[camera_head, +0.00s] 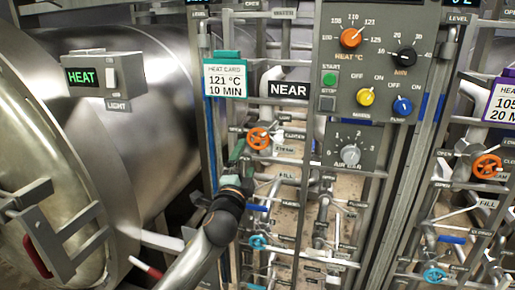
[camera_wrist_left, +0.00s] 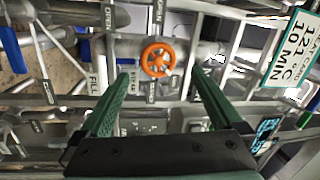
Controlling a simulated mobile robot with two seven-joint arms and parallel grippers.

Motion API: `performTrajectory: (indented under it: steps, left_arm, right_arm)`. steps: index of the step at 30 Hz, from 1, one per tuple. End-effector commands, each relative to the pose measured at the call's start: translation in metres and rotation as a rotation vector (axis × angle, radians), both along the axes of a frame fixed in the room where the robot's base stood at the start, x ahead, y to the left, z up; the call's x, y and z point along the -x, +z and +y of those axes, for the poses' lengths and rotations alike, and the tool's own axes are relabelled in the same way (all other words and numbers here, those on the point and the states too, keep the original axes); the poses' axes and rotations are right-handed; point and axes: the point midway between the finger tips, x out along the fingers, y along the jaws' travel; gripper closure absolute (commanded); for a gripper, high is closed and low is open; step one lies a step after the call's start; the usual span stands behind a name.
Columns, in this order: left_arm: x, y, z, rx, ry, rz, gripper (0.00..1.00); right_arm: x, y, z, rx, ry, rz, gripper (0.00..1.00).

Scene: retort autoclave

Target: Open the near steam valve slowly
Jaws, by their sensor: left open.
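The near steam valve is an orange handwheel (camera_head: 259,138) with a STEAM label beside it, below the black NEAR sign (camera_head: 289,90). In the left wrist view the orange handwheel (camera_wrist_left: 157,59) shows between and beyond my green fingertips. My left gripper (camera_head: 238,152) is open, just left of and slightly below the wheel in the head view. It also shows in the left wrist view (camera_wrist_left: 161,76), with nothing between its fingers. I cannot tell the exact gap to the wheel. My right gripper is not in view.
A second orange handwheel (camera_head: 487,166) is on the panel at the right. A blue handwheel (camera_head: 258,241) sits lower on the near pipework. A control panel (camera_head: 369,65) with knobs stands above right. A heat card (camera_head: 225,79) hangs above my gripper. Pipes and levers crowd the area.

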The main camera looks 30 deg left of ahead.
Motion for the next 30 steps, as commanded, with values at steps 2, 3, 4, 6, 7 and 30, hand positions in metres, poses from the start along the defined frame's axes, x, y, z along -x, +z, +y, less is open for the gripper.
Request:
performTrajectory:
  steps: [2, 3, 4, 6, 7, 30]
  left_arm:
    - [-0.001, -0.01, 0.002, -0.358, 0.064, 0.062, 0.0]
    - [-0.001, -0.012, 0.001, -0.534, 0.099, 0.092, 0.0]
    - [-0.001, -0.013, 0.002, -0.664, 0.127, 0.113, 0.0]
    - [-0.001, -0.017, 0.001, -0.948, 0.193, 0.16, 0.0]
    - [0.0, -0.019, 0.001, -1.06, 0.221, 0.178, 0.0]
    - [-0.054, 0.0, 0.01, -1.706, 0.415, 0.276, 0.0]
  right_arm:
    - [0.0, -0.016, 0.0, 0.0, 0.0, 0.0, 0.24]
    - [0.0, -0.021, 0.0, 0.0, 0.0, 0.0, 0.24]
    - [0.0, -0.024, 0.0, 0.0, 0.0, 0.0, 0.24]
    - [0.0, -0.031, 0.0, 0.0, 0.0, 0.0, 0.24]
    - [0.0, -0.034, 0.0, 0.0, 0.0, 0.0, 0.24]
    - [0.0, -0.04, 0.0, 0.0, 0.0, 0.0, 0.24]
